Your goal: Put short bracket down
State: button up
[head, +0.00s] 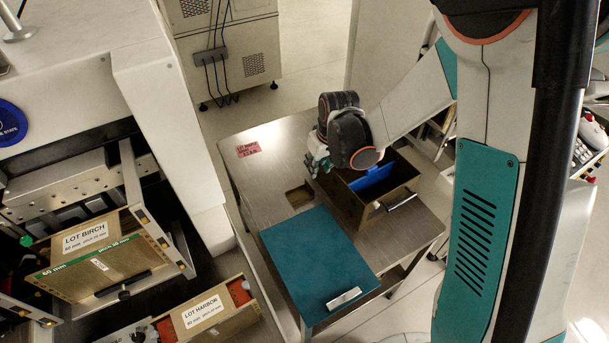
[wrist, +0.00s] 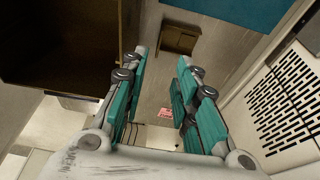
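My gripper (head: 316,162) is above the metal cart top, left of the open brown box. In the wrist view its teal fingers (wrist: 160,95) stand apart with nothing between them. A small brown, bracket-like piece (head: 300,196) lies on the cart between the gripper and the teal mat. It also shows in the wrist view (wrist: 180,38), beyond the fingers and apart from them. I cannot tell for sure that this is the short bracket.
The brown box (head: 404,193) holds a blue item (head: 372,180). A teal mat (head: 310,255) with a small silver piece (head: 343,298) covers the cart's front. A pink label (head: 248,149) lies at the back left. Labelled magazines (head: 100,262) stand in the machine at left.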

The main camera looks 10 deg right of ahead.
jog(key=f, duration=0.2)
jog(key=b, duration=0.3)
send_over(310, 185)
jog(key=s, duration=0.1)
jog(key=f, duration=0.4)
jog(key=d+f, duration=0.1)
jog(key=f, duration=0.2)
jog(key=shift+s, duration=0.1)
jog(key=b+x, duration=0.3)
jog(key=x, duration=0.2)
jog(key=shift+a+f, duration=0.1)
jog(key=shift+a, duration=0.1)
grip_shut()
